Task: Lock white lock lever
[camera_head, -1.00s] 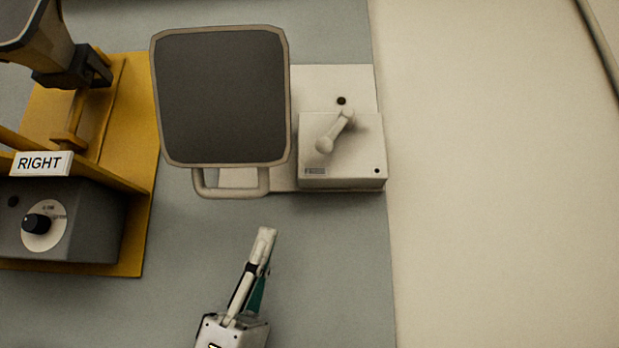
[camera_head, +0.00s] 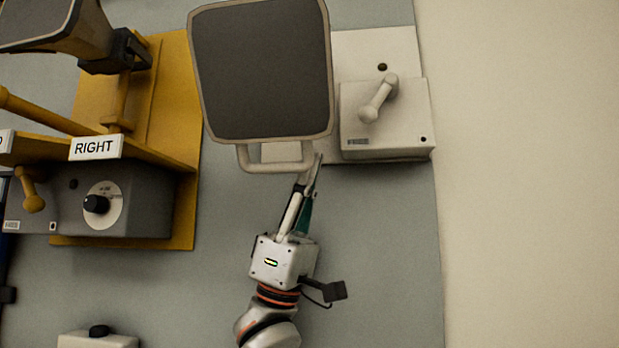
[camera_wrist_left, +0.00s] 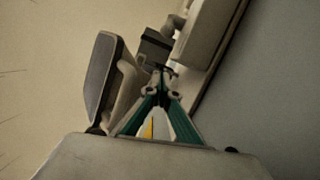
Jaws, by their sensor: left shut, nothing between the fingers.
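The white lock lever (camera_head: 378,99) sits on a white box (camera_head: 385,145) right of the dark-screened paging unit (camera_head: 262,75). It slants, with its rounded knob end toward the lower left. My left gripper (camera_head: 314,162) is shut and empty, its fingertips by the unit's lower handle and left of the box's lower edge in the picture. It appears apart from the lever; whether it touches the handle or box I cannot tell. The fingers also show in the left wrist view (camera_wrist_left: 160,72), shut below a dark block. My right gripper is not in view.
A yellow station (camera_head: 185,110) with a RIGHT label (camera_head: 97,147), a grey box with a dark knob (camera_head: 97,204) and a tan lever (camera_head: 32,195) stands at left. Another white box (camera_head: 98,340) shows at the bottom. The grey panel below the white lock box is clear.

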